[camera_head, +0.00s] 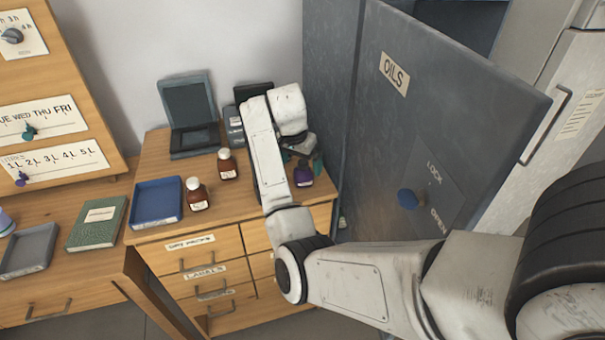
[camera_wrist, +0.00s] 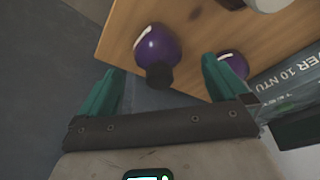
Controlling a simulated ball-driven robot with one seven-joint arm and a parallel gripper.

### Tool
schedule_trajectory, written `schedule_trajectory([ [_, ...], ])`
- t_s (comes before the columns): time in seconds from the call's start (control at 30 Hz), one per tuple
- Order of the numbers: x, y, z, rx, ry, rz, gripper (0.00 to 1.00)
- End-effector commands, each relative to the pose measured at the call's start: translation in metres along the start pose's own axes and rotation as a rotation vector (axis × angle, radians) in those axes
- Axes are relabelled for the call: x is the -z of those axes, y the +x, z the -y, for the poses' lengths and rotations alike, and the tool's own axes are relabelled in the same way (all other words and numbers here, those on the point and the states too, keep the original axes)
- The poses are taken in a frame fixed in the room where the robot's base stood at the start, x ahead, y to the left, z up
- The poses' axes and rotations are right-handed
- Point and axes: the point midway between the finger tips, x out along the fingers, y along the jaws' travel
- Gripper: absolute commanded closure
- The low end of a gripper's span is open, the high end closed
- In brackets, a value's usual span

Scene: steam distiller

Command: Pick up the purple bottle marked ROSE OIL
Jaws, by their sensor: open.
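A purple bottle (camera_head: 303,175) with a pale label and dark cap stands on the right end of the wooden cabinet top in the head view. The label is too small to read. In the wrist view a purple bottle (camera_wrist: 157,46) with a dark cap shows between the fingertips. A second purple bottle (camera_wrist: 233,62) is partly hidden behind the right finger. I cannot tell which one is marked ROSE OIL. My gripper (camera_wrist: 162,68) has teal fingers spread apart and holds nothing. In the head view it is just above the purple bottle, partly hidden by my arm.
Two brown bottles (camera_head: 227,164) (camera_head: 196,194) stand left of my arm. A blue tray (camera_head: 157,222) lies at the cabinet's left, with a dark open case (camera_head: 190,112) behind. A grey OILS door (camera_head: 435,110) stands open close on the right.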

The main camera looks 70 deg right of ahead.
Motion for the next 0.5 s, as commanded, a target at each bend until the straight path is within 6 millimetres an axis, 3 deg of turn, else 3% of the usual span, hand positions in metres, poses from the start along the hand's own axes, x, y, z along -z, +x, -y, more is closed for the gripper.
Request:
schedule_trajectory([
  [0.3,0.004,0.040,-0.002,-0.003,0.000,0.003,0.00],
  [0.5,0.004,0.052,-0.001,0.000,0.000,0.001,0.00],
])
